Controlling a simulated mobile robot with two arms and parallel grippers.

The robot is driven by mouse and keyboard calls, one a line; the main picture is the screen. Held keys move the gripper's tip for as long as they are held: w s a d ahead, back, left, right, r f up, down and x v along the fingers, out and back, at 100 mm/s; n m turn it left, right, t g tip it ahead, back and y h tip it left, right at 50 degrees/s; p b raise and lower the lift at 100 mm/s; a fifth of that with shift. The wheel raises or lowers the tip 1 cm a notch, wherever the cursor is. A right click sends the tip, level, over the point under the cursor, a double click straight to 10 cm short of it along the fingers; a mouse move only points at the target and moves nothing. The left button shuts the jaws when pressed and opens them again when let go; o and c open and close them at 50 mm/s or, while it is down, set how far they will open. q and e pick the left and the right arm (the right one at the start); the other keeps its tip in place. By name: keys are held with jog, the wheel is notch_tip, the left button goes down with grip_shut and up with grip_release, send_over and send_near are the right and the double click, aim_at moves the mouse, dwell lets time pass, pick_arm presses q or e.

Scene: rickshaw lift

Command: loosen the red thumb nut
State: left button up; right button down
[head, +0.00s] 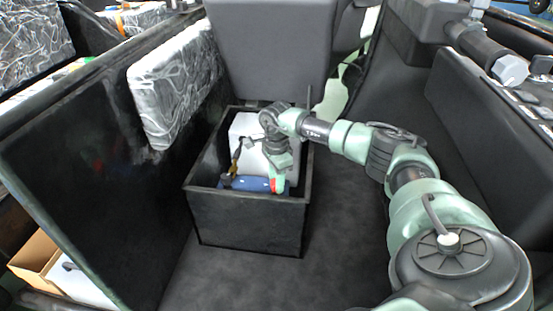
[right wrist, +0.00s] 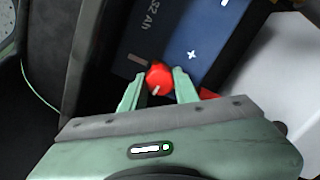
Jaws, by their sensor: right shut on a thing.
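The red thumb nut (right wrist: 159,76) sits at the edge of a dark blue battery (right wrist: 205,30) in the right wrist view. My right gripper (right wrist: 157,86) has its two green fingers on either side of the nut and is shut on it. In the head view my right gripper (head: 277,184) reaches down into a black open box, and a bit of red shows at its fingertips. The blue battery (head: 238,183) lies inside the box near its front wall. My left gripper is not in view.
The black box (head: 246,222) stands on the dark floor, with a white block (head: 246,130) inside behind the battery. A dark panel (head: 80,150) rises on the left and a grey seat back (head: 270,50) behind. Floor in front of the box is clear.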

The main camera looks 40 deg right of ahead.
jog(key=n, duration=0.4)
jog(key=shift+w+r+n, duration=0.1)
jog(key=shift+n, duration=2.8)
jog(key=c, duration=1.1)
grip_release()
jog(key=shift+o, duration=0.2)
